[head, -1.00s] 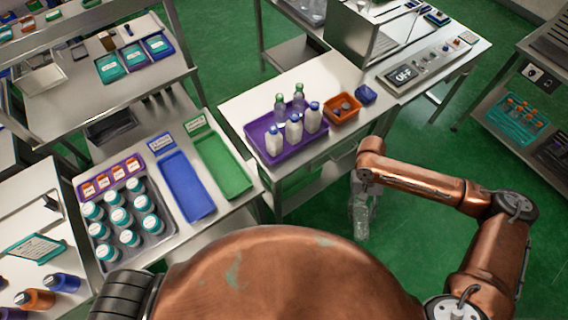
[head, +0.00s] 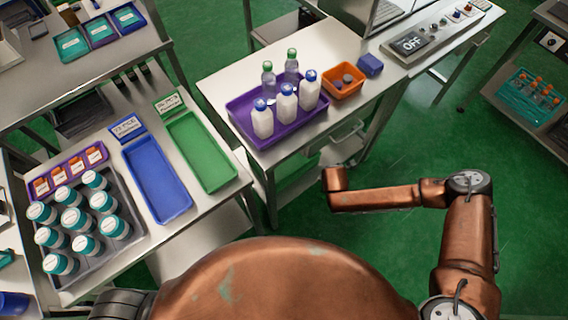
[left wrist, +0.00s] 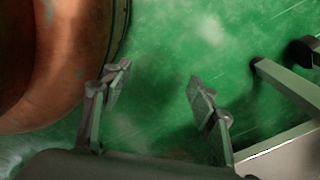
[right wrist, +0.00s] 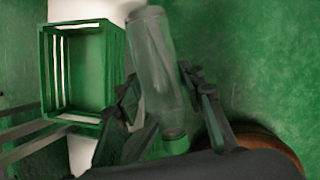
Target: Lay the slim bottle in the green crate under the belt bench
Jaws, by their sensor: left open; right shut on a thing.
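The slim bottle (right wrist: 152,45), clear with a green cap (right wrist: 175,140), shows in the right wrist view. My right gripper (right wrist: 160,88) is shut on its body, with the cap end toward the wrist. The green crate (right wrist: 108,75), slatted and open, stands left of the bottle in that view, apart from it; its visible inside looks empty. My left gripper (left wrist: 160,95) is open and empty above the green floor.
The bench (head: 222,88) bears a purple tray (head: 240,122) of several bottles, an orange bin (head: 343,93) and a blue box (head: 370,65). A lower shelf (head: 300,190) lies beneath it. A table with blue (head: 158,180) and green (head: 202,150) trays stands left.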

